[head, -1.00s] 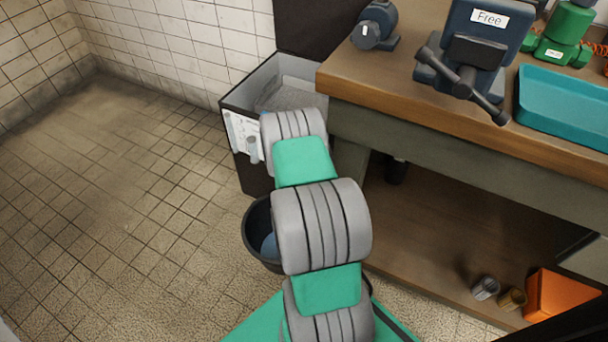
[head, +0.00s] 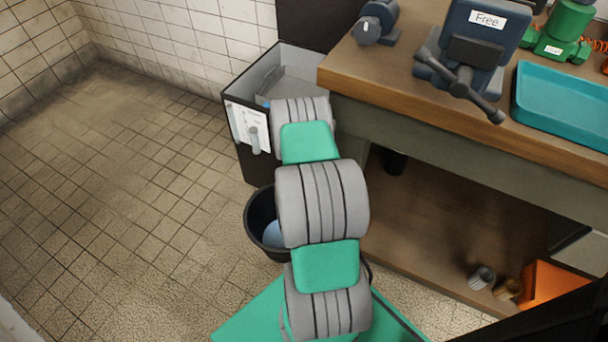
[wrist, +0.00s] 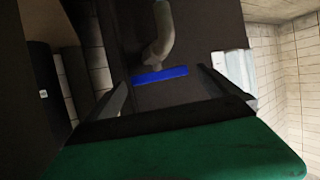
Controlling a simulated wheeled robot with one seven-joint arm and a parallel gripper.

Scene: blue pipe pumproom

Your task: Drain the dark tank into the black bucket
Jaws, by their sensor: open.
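The dark tank (head: 255,168) stands open-topped on the floor left of the bench, with a pale label on its front. A grey spout (head: 254,140) hangs on that front; a grey bent pipe (wrist: 160,35) also shows against a dark wall in the wrist view. The black bucket (head: 255,215) stands on the floor in front of the tank, partly behind my arm, with something pale blue inside. My gripper (wrist: 160,82) is open in the wrist view; a blue bar (wrist: 160,75) below the pipe lies between its fingers. Whether they touch is unclear. My arm hides the gripper in the head view.
The wooden bench (head: 440,110) is at the right with a vise (head: 470,50), a teal tray (head: 565,105) and a small blue-grey motor (head: 377,20). An orange box (head: 560,285) and two small cups are on its lower shelf. The tiled floor at left is clear.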

